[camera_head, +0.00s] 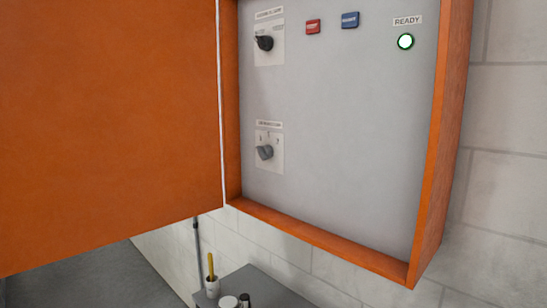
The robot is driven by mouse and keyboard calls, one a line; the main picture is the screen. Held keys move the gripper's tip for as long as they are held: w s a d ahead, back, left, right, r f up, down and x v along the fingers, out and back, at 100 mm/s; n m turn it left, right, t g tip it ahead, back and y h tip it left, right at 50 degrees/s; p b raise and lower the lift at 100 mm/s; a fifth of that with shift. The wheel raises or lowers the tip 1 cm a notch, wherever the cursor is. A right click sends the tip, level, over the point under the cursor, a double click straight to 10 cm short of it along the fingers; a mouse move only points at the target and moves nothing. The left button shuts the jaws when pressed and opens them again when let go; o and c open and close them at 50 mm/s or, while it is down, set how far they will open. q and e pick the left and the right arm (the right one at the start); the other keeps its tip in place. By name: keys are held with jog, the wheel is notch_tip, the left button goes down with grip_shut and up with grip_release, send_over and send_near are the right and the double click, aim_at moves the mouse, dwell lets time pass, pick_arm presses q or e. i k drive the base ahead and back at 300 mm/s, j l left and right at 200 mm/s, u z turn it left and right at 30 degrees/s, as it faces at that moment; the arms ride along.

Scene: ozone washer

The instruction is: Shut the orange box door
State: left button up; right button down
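The orange box (441,150) is mounted on the wall at the right, with its grey inner panel (340,130) in full view. Its orange door (110,120) stands open, hinged at the box's left side, and fills the left part of the head view. The panel carries a black knob (265,43), a grey knob (265,152), a red button (313,27), a blue button (350,20) and a lit READY lamp (405,41). Neither of my grippers is in view. What lies behind the door is hidden.
Below the box a grey surface (265,290) holds a white cup (212,287) with a yellow-handled item, and small round containers (229,302). A thin dark pole (197,250) stands by the white block wall (505,170). Grey floor shows at lower left.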

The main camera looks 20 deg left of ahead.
aim_at(111, 124)
jog(key=k+j+z, duration=0.1)
jog(key=j+z, duration=0.15)
jog(key=j, duration=0.95)
jog(key=j+z, duration=0.15)
jog(key=j, duration=0.3)
jog(key=j+z, duration=0.15)
jog(key=j, duration=0.25)
jog(key=k+j+z, duration=0.15)
jog(key=j, duration=0.3)
jog(key=j+z, duration=0.15)
jog(key=j, duration=0.3)
jog(key=k+j+z, duration=0.15)
jog(key=j, duration=0.25)
jog(key=k+j+z, duration=0.15)
jog(key=j, duration=0.25)
jog(key=j+z, duration=0.1)
jog(key=j, duration=0.6)
jog(key=j+z, duration=0.1)
jog(key=z, duration=0.95)
